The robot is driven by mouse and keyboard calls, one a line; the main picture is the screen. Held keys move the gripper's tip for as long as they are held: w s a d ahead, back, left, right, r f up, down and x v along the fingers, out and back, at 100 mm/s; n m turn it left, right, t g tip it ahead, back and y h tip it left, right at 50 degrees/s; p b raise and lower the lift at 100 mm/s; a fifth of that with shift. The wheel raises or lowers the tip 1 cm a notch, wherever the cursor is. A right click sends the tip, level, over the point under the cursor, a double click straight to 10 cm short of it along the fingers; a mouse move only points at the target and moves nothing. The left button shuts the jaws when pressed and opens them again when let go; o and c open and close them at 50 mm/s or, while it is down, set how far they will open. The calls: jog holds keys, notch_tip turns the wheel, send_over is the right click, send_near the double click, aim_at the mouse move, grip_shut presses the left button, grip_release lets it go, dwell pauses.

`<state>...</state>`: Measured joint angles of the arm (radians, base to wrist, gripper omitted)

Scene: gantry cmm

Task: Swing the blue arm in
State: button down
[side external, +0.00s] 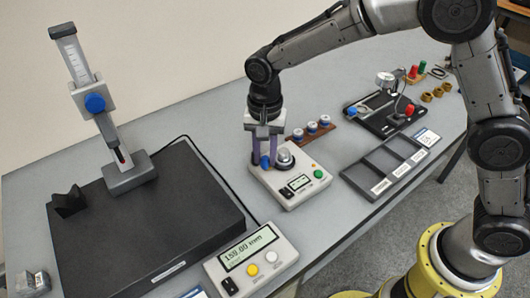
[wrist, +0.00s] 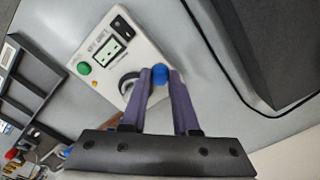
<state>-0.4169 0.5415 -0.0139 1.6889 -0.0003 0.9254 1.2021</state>
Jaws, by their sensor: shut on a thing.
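A light grey tester box (side external: 310,172) stands mid-bench, with a small screen, a black switch, a green button and a round metal seat (side external: 285,158) on top. A blue knob (side external: 265,162), which looks like the end of the blue arm, is beside the seat, on its left in the side view. My gripper (side external: 265,157) points down over the box with its purple fingers shut on this knob. The wrist view shows the blue knob (wrist: 160,72) between the fingertips, beside the dark round seat (wrist: 129,82). The rest of the blue arm is hidden by the fingers.
A black slab with a tall height gauge (side external: 110,130) is at left. A display unit (side external: 250,262) reading 159.00 mm is in front. Several blue-and-white parts sit on a brown rack (side external: 323,135) behind the box. A partitioned tray (side external: 385,165) and a dial stand (side external: 385,105) are at right.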

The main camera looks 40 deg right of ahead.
jog(key=shift+d+n, duration=0.15)
jog(key=shift+n, duration=0.15)
jog(key=shift+d+n, duration=0.55)
jog(key=shift+n, duration=0.65)
jog(key=shift+w+d+n, duration=0.1)
jog(key=shift+d+n, duration=0.25)
jog(key=shift+n, duration=0.5)
jog(key=shift+w+d+n, duration=0.1)
jog(key=shift+d+n, duration=0.25)
jog(key=shift+n, duration=0.5)
jog(key=c, duration=0.7)
grip_release()
jog(key=shift+r, duration=0.15)
notch_tip(320, 180, up, 14)
jog(key=shift+f, duration=0.2)
jog(key=shift+d, duration=0.15)
